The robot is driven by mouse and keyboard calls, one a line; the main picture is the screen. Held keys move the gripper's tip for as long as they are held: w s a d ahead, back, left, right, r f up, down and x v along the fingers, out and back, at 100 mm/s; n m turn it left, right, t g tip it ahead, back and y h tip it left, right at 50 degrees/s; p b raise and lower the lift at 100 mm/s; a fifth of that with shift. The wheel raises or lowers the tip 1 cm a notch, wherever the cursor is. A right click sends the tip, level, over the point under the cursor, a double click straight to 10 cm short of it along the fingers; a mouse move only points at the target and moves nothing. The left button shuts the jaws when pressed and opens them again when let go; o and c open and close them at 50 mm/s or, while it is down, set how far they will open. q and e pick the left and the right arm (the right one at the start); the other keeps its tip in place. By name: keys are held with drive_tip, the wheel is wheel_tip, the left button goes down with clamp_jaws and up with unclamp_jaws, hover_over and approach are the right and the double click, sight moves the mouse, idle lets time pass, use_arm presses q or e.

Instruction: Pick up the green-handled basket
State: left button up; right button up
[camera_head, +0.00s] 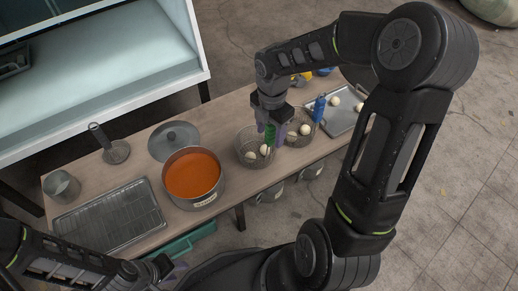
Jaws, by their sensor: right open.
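The green-handled basket (243,146) is a round wire basket standing on the table, with pale round pieces inside. Its green handle (269,133) stands upright at the basket's right side. My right gripper (275,137) points down from above, with its fingers at the green handle; it is open. The gripper partly hides the handle, and I cannot tell whether the fingers touch it. My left gripper (168,267) is low in front of the table, away from the basket; its jaws are too dark and small to judge.
A blue-handled basket (296,140) stands close on the right, before a metal tray (341,121) with white balls. A pot of orange soup (192,175) stands on the left, with a lid (174,138) behind it. A rack tray (108,215) lies further left.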

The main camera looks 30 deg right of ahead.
drive_tip(key=shift+c, duration=0.4)
clamp_jaws()
idle(0.6)
